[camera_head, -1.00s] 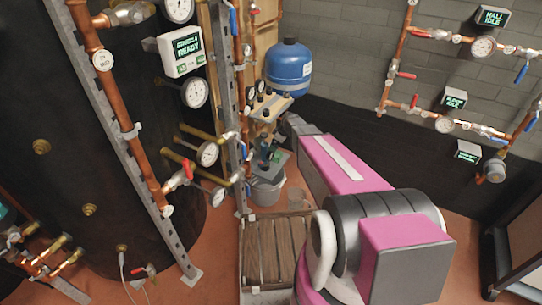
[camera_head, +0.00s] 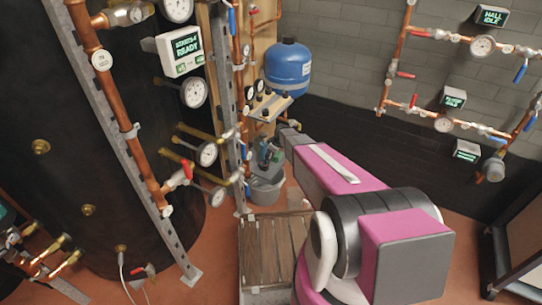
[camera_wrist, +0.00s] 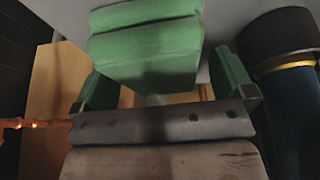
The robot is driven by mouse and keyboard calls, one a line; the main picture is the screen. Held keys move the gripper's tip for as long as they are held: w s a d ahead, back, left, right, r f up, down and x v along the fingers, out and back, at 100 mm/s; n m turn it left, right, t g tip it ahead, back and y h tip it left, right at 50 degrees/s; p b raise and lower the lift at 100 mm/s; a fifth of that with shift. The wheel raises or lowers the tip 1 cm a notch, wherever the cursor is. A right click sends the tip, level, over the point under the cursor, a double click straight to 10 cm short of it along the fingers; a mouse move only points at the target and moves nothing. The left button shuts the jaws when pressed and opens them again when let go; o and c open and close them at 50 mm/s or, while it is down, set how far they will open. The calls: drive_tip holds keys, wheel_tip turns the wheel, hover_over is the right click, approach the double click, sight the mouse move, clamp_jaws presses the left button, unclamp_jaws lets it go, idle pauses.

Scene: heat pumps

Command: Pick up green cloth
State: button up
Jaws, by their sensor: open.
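The green cloth (camera_wrist: 146,48) is a thick folded block at the top middle of the wrist view, lying on a pale grey surface. My gripper (camera_wrist: 166,82) is open, with one greenish finger on the left and one on the right. The near edge of the cloth lies between the fingers in the picture, with a gap visible on the right; whether the left finger touches it I cannot tell. In the head view, my arm's far end is small and partly hidden beside the pipework, and the cloth cannot be made out there.
A blue tank (camera_head: 288,68) stands above and behind my arm's end. A grey bucket (camera_head: 266,190) stands on the floor below, beside a wooden pallet (camera_head: 268,250). Copper pipes and gauges (camera_head: 207,154) crowd the left. In the wrist view, a dark cylinder (camera_wrist: 285,75) is close on the right.

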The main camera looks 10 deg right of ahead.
drive_tip(key=shift+f, duration=0.15)
drive_tip(key=c, duration=1)
drive_tip(key=shift+o, duration=0.2)
drive_tip(key=shift+s+d+r, duration=0.1)
drive_tip(key=shift+s+r, duration=0.05)
drive_tip(key=shift+r, duration=0.25)
wheel_tip(320, 180, up, 7)
drive_tip(key=shift+d+f, duration=0.1)
drive_tip(key=s+d, duration=1.1)
drive_tip(key=d, duration=0.4)
drive_tip(key=shift+s+d, duration=0.25)
drive_tip(key=shift+d, duration=0.15)
drive_tip(key=shift+f, duration=0.1)
